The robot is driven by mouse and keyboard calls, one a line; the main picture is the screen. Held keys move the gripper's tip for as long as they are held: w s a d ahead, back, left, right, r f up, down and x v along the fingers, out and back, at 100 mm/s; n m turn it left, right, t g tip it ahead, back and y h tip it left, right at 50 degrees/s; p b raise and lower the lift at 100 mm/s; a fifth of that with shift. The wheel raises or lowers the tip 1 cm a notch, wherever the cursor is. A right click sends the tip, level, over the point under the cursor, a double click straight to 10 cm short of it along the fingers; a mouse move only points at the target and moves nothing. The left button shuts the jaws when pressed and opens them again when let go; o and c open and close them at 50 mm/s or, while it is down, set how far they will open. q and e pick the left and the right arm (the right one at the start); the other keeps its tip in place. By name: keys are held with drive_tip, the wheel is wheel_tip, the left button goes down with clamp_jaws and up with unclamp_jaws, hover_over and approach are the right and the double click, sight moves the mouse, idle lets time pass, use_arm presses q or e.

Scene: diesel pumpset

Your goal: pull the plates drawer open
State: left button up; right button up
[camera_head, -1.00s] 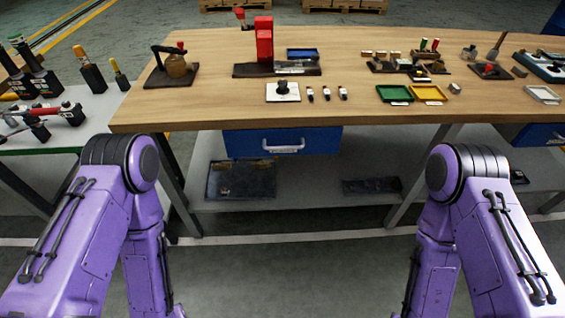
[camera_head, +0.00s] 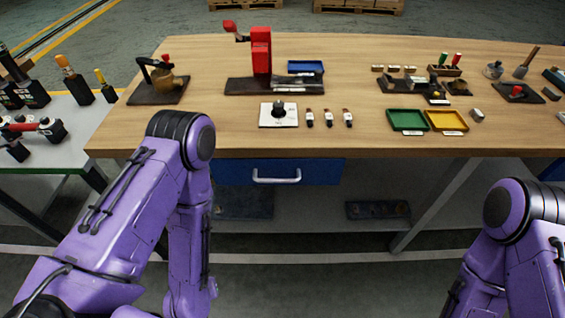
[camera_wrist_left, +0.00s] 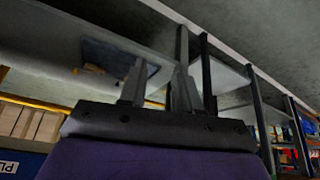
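A blue drawer (camera_head: 232,172) with a pale bar handle (camera_head: 276,176) hangs under the front edge of the wooden workbench. It looks shut, and no label on it is readable. My left arm stands in front of the bench, left of the handle; its gripper is hidden in the head view. In the left wrist view my left gripper (camera_wrist_left: 160,88) has its two fingers apart with nothing seen between them. Only upper links of my right arm show at the lower right of the head view; its gripper is out of sight.
The bench top (camera_head: 370,145) carries a red press (camera_head: 261,50), green (camera_head: 407,120) and yellow trays (camera_head: 446,120), and small parts. A lower shelf (camera_head: 300,222) holds dark flat plates. A side table with tools stands left. A blue panel lettered "PL" (camera_wrist_left: 12,164) shows in the wrist view.

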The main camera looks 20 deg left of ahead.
use_arm(q)
drive_tip(key=w+d+r+n+t, duration=0.2)
drive_tip(key=w+d+r+t, duration=0.1)
drive_tip(key=w+d, duration=0.25)
drive_tip(key=n+t+y+p, duration=0.1)
drive_tip(key=n+t, duration=0.7)
drive_tip(key=n, duration=0.4)
approach(275, 179)
drive_tip(key=p+x, duration=0.1)
drive_tip(key=x, duration=0.8)
drive_tip(key=shift+f+p, duration=0.25)
drive_tip(key=shift+p, duration=0.15)
drive_tip(key=shift+w+a+f, duration=0.1)
drive_tip(key=shift+w+f, duration=0.05)
drive_tip(key=shift+w, duration=0.4)
clamp_jaws()
